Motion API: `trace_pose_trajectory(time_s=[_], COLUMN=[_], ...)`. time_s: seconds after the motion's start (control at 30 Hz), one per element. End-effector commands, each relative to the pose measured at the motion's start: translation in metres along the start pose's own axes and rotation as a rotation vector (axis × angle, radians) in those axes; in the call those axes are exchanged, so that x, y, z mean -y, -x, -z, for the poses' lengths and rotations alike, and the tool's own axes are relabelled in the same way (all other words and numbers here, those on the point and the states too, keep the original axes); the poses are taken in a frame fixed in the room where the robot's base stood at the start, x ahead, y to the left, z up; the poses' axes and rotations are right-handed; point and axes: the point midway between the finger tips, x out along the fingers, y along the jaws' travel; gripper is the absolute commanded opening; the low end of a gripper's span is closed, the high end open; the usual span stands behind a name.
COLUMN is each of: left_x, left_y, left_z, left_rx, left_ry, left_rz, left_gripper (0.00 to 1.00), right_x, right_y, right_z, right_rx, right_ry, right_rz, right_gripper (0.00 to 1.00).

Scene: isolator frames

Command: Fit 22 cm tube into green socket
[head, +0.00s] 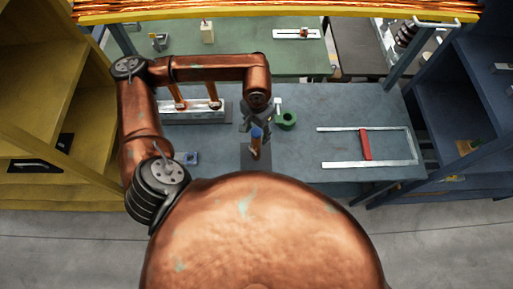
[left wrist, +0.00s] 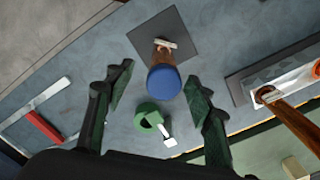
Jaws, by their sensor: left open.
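The green socket (head: 286,121) is a ring-like block on the blue-grey table, with a small white piece beside it. It also shows in the left wrist view (left wrist: 149,116). A copper-brown tube with a blue top (head: 256,134) stands on a dark square plate (head: 262,166). In the left wrist view the blue top (left wrist: 164,82) faces the camera between the fingers. My left gripper (head: 256,122) is open above the tube; I cannot tell whether it touches. Two more copper tubes (head: 215,95) stand in a rack; I cannot tell tube lengths. My right gripper is out of view.
The pale rack (head: 193,110) stands on the table's left, below my left arm. A metal frame with a red bar (head: 365,144) lies at right. A small blue-grey block (head: 188,158) is at front left. Yellow and blue shelves flank the table. The table between socket and metal frame is clear.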

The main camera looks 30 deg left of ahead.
Motion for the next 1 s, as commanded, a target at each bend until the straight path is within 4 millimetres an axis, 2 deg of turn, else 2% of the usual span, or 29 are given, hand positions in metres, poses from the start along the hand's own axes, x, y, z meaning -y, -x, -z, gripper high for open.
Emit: trace_pose_trajectory(time_s=[0.1,0.23,0.57,0.8,1.0], left_x=[0.0,0.0,0.002,0.005,0.006], left_y=[-0.014,-0.02,-0.051,-0.085,-0.094], left_z=[-0.001,-0.001,0.0,0.003,0.003], left_rx=[0.001,0.003,0.005,0.004,0.001], left_ry=[0.001,0.002,0.002,0.002,0.001], left_rz=[0.0,-0.001,-0.001,-0.003,-0.001], left_gripper=[0.49,0.49,0.49,0.49,0.49], right_x=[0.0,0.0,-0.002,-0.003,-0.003], right_y=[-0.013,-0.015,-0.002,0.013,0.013], right_z=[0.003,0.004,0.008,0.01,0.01], right_rx=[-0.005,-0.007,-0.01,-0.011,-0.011], right_ry=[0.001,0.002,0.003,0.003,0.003], right_rz=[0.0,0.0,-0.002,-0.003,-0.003], right_gripper=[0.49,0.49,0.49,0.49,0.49])
